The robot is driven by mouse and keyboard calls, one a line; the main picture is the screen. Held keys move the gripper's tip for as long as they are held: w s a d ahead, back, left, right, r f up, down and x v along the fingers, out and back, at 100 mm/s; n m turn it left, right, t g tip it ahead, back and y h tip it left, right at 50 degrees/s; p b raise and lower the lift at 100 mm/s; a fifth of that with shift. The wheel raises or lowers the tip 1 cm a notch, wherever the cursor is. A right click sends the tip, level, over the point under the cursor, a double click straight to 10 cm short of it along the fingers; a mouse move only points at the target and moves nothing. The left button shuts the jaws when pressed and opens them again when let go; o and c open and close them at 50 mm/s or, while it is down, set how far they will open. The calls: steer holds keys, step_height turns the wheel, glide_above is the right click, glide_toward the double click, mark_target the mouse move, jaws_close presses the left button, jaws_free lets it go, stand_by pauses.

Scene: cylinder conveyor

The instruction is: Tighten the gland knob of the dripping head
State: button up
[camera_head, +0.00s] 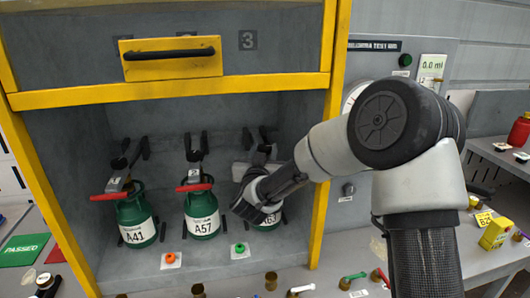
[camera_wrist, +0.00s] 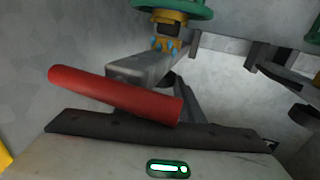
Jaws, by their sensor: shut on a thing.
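Three green cylinders stand in the bay, A41 (camera_head: 133,215), A57 (camera_head: 201,208) and a right one (camera_head: 268,226) with a partly covered label. My gripper (camera_head: 262,160) is at the head of the right cylinder and hides most of it. The wrist view shows that head upside down, with the green cylinder top (camera_wrist: 175,9), a brass collar (camera_wrist: 170,38) with small blue spots like drops, and a red lever (camera_wrist: 110,93) across the front. My gripper (camera_wrist: 178,85) is shut behind the lever, apparently on the gland knob; the contact itself is hidden.
The yellow-edged bay (camera_head: 333,120) has a drawer (camera_head: 171,58) above and a wall close on the right. Orange (camera_head: 170,258) and green (camera_head: 240,248) parts lie in front of the cylinders. A readout (camera_head: 431,66) shows 0.0 ml. Neighbouring heads also carry red levers (camera_head: 195,186).

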steer(key=m+h, duration=0.1)
steer(key=h, duration=0.1)
steer(key=shift+a+m+h+b, duration=0.3)
steer(key=shift+a+m+h, duration=0.1)
steer(key=shift+m+g+h, duration=0.6)
steer(key=shift+m+h, duration=0.4)
steer(key=shift+h, duration=0.5)
steer(key=shift+d, duration=0.1)
steer(key=o, duration=1.1)
steer(key=shift+w, duration=0.1)
steer(key=shift+c, duration=0.2)
steer(key=v, duration=1.7)
steer(key=shift+s, duration=0.25)
